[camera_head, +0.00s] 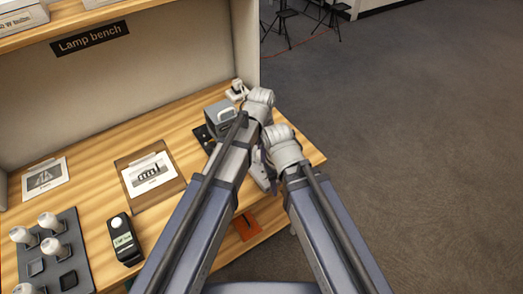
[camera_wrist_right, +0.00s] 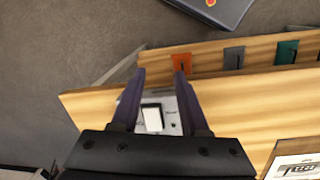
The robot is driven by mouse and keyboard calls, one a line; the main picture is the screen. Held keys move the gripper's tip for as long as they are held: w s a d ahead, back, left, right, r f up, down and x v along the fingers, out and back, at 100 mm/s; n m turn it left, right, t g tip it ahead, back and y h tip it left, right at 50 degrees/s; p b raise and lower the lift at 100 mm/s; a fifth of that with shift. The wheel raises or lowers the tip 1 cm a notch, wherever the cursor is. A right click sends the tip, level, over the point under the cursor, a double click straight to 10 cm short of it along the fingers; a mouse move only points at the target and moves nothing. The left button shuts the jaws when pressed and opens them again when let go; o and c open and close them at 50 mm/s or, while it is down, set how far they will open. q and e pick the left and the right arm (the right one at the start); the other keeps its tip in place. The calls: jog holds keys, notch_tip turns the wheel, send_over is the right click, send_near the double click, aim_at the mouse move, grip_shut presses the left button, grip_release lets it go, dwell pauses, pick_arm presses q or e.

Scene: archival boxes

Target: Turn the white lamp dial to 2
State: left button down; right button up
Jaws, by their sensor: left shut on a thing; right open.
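In the right wrist view a white block-like knob (camera_wrist_right: 152,118) stands on a small pale plate (camera_wrist_right: 172,110) with small dark marks. I take it for the lamp dial; its setting is not readable. My right gripper (camera_wrist_right: 160,75) is open, its dark fingers either side of the knob, with visible gaps. In the head view my right wrist hides most of this spot. My left gripper (camera_head: 240,121) is beside a grey box (camera_head: 220,116) with a white loop. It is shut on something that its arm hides.
The wooden bench (camera_head: 100,195) holds a card in a brown holder (camera_head: 153,176), a black meter (camera_head: 124,240) and a dark tray (camera_head: 68,272) with white bulbs. Carpet is open to the right. Below the bench edge is an orange tab (camera_wrist_right: 181,63).

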pick_arm(q)
jog(key=shift+n, duration=1.5)
jog(key=shift+c, duration=2)
grip_release()
jog(key=shift+r, duration=0.1)
notch_tip(320, 180, up, 8)
jog(key=p, duration=0.8)
jog(key=shift+f, duration=0.2)
